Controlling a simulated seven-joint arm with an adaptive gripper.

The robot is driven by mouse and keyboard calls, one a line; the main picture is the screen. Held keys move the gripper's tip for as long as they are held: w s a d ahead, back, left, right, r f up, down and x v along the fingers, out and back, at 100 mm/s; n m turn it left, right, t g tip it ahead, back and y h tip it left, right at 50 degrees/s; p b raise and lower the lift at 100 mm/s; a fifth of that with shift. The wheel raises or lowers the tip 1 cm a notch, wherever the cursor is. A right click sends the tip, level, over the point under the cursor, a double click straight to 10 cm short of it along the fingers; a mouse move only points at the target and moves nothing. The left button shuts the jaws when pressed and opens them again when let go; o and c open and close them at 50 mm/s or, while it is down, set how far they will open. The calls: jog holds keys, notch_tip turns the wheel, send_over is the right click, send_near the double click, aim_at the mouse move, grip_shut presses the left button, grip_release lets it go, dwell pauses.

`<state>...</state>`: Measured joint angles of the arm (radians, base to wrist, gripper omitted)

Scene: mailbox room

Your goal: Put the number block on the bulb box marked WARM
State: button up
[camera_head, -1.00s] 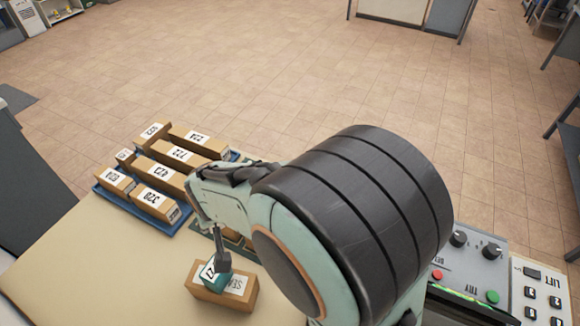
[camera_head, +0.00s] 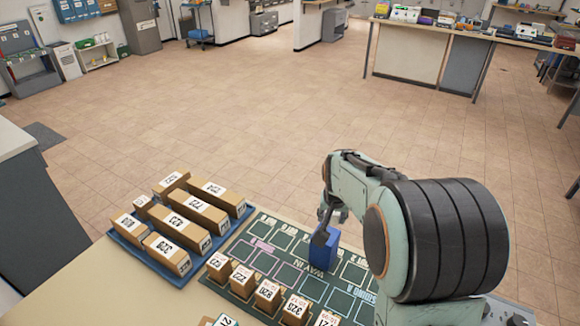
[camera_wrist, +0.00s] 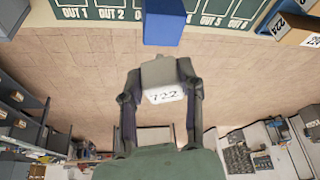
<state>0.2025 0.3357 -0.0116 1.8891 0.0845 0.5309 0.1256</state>
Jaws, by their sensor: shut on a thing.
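My gripper (camera_wrist: 160,80) is shut on a small pale grey number block (camera_wrist: 165,95), whose white face seems to read 722. In the head view my gripper (camera_head: 326,228) is above the green board, beside an upright blue box (camera_head: 325,255); the held block cannot be made out there. The blue box also shows beyond the fingertips in the wrist view (camera_wrist: 163,22). No box with a readable WARM mark is in view.
Several small labelled tan boxes (camera_head: 241,282) stand in a row on the green board (camera_head: 265,262). A blue tray (camera_head: 131,249) at left holds several numbered tan boxes. A partly cut-off white label (camera_head: 224,321) shows at the bottom edge.

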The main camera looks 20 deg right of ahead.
jog(key=w+f, duration=0.1)
jog(key=f, duration=0.1)
jog(key=w+f, duration=0.2)
jog(key=shift+w+d, duration=0.1)
jog(key=shift+d, duration=0.3)
jog(key=shift+w+f, duration=0.2)
jog(key=shift+f, duration=1.55)
jog(key=o, duration=0.9)
jog(key=shift+f, duration=0.15)
jog(key=shift+o, duration=0.2)
jog(key=v, duration=1.1)
jog(key=s+a+n+g+y, duration=0.1)
jog(key=s+a, duration=0.5)
jog(key=s, duration=0.8)
jog(key=s+a+r+n+g+y, duration=0.1)
jog(key=s+a+n+g, duration=0.2)
jog(key=s, duration=1.2)
jog(key=a+n, duration=0.1)
jog(key=a, duration=0.1)
jog(key=shift+a+r+n+y, duration=0.25)
jog(key=shift+a+n+y, duration=0.05)
jog(key=shift+a+n, duration=0.1)
